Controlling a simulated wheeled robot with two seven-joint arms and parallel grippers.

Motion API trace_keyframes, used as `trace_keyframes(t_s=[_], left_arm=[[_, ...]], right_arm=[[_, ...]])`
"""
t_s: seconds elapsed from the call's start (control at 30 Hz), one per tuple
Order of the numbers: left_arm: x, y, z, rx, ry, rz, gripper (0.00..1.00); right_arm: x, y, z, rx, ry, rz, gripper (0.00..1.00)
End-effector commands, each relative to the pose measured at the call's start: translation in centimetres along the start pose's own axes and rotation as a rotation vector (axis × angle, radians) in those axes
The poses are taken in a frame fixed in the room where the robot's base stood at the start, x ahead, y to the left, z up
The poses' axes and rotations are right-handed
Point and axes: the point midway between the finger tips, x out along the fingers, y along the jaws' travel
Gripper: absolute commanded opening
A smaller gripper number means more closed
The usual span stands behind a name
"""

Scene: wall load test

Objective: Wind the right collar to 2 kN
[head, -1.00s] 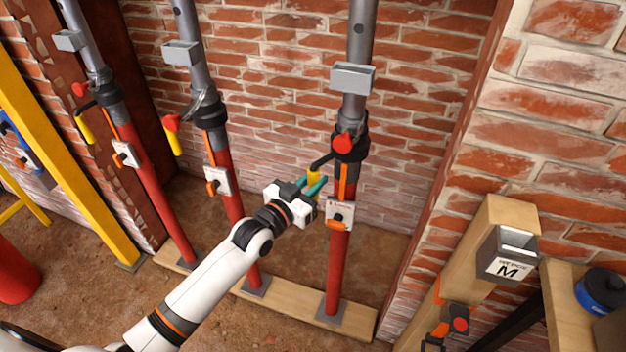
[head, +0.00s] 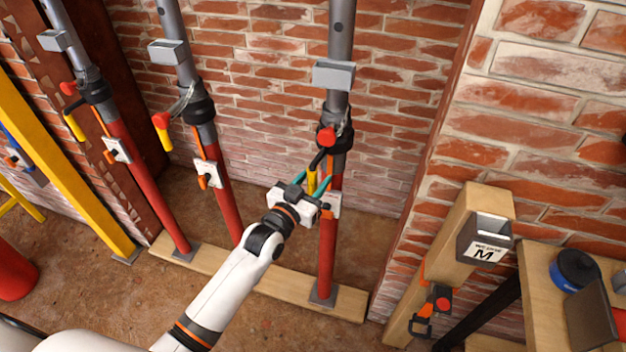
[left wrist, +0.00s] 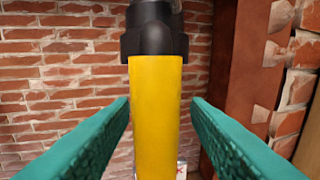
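The right prop (head: 327,250) is a red tube below and a grey tube above. Its dark collar (head: 336,142) carries a red knob (head: 326,137) and a crank with a yellow handle (head: 312,182). My left gripper (head: 313,179) is open at the handle, with a teal finger on either side. In the left wrist view the yellow handle (left wrist: 155,120) stands upright between the two fingers, with gaps on both sides. A white gauge box (head: 329,204) on the prop is partly hidden by my gripper, and its reading cannot be made out. My right gripper is not in view.
Two similar props, the middle one (head: 222,200) and the left one (head: 150,190), stand on a timber sole plate (head: 272,281). A brick wall is close behind. At right are a wooden post with a grey box marked M (head: 486,241) and a bench (head: 540,290).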

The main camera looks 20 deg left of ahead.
Motion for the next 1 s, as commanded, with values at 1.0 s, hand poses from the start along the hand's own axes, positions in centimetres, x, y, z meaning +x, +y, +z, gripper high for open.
trace_keyframes(t_s=[1.0], left_arm=[[-12.0, 0.0, 0.0, 0.000, 0.001, -0.001, 0.43]], right_arm=[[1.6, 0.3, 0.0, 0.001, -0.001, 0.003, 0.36]])
